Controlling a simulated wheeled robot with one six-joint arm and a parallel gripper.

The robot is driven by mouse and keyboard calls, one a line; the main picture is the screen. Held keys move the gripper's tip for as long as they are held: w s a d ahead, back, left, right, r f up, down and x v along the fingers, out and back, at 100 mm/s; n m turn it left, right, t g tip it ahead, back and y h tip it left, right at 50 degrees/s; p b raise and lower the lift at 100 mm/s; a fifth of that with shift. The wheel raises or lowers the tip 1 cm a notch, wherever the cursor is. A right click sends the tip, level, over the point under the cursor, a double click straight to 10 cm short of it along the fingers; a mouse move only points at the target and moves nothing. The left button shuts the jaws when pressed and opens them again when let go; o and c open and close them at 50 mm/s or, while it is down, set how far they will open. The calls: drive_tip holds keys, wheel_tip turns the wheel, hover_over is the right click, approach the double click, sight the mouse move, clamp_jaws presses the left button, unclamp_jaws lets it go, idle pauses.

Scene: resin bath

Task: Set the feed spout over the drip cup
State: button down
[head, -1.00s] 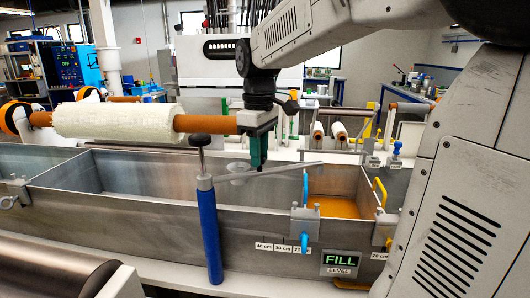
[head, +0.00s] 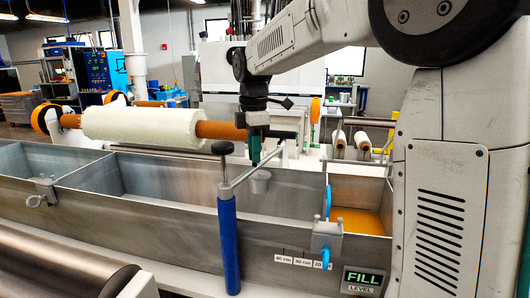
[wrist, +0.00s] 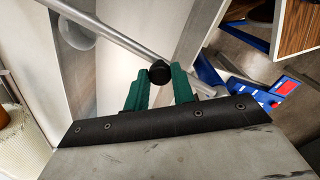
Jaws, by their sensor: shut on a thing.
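The feed spout (head: 240,181) is a grey tube reaching from a tall blue post (head: 228,245) with a black cap, out over the steel bath. In the wrist view the tube (wrist: 115,40) crosses diagonally, with a black knob (wrist: 160,73) on it. My gripper (head: 255,160) has its green fingers shut on this knob; the wrist view shows the fingers (wrist: 158,88) on either side. In the wrist view the cup (wrist: 76,42) lies left of the tube; the spout's tip is out of frame there.
The steel bath (head: 150,225) spans the front, with an orange-bottomed compartment (head: 360,219) at the right. A blue-handled clamp (head: 327,232) sits on its front wall by a FILL LEVEL sign (head: 364,280). A white roll (head: 140,127) on an orange core lies behind.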

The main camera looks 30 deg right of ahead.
drive_tip(key=shift+w+a+n, duration=0.9)
drive_tip(key=shift+w+n, duration=0.15)
drive_tip(key=shift+n, duration=0.15)
drive_tip(key=shift+r, duration=0.1)
drive_tip(key=c, duration=1.2)
unclamp_jaws()
drive_tip(key=shift+o, duration=0.2)
wheel_tip(320, 180, up, 8)
drive_tip(key=shift+s, duration=0.1)
